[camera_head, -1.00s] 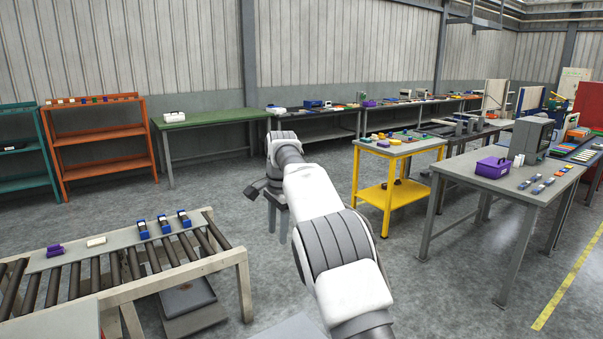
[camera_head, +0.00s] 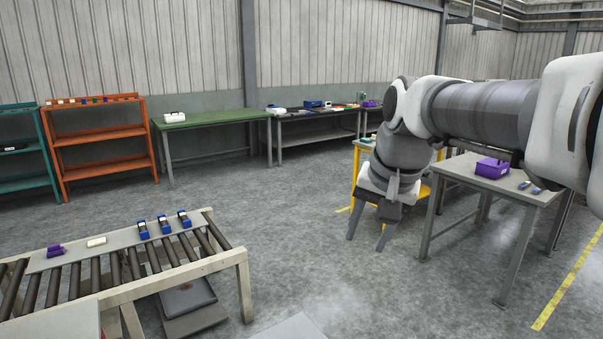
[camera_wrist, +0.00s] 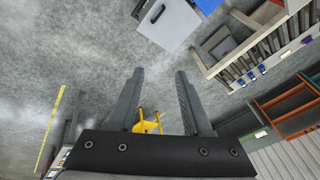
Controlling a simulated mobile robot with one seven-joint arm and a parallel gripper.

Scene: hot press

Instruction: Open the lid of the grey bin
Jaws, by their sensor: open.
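A light grey box-like bin (camera_wrist: 172,24) with a flat, closed-looking top and a dark handle shape on one side stands at the top of the wrist view. In the head view, a flat grey surface (camera_head: 290,329) at the bottom edge looks like its top; the rest is cut off. My gripper (camera_head: 367,239) is open and empty, pointing down over bare floor, left of the grey table. In the wrist view my gripper (camera_wrist: 158,76) shows its two fingers apart. The bin is beyond the fingertips, clear of them.
A roller conveyor (camera_head: 245,258) with small blue parts stands at the left. A blue object (camera_wrist: 208,5) is beside the bin. A yellow table (camera_head: 358,190) and a grey table (camera_head: 470,170) with a purple box (camera_head: 492,168) stand near my arm. The floor between is clear.

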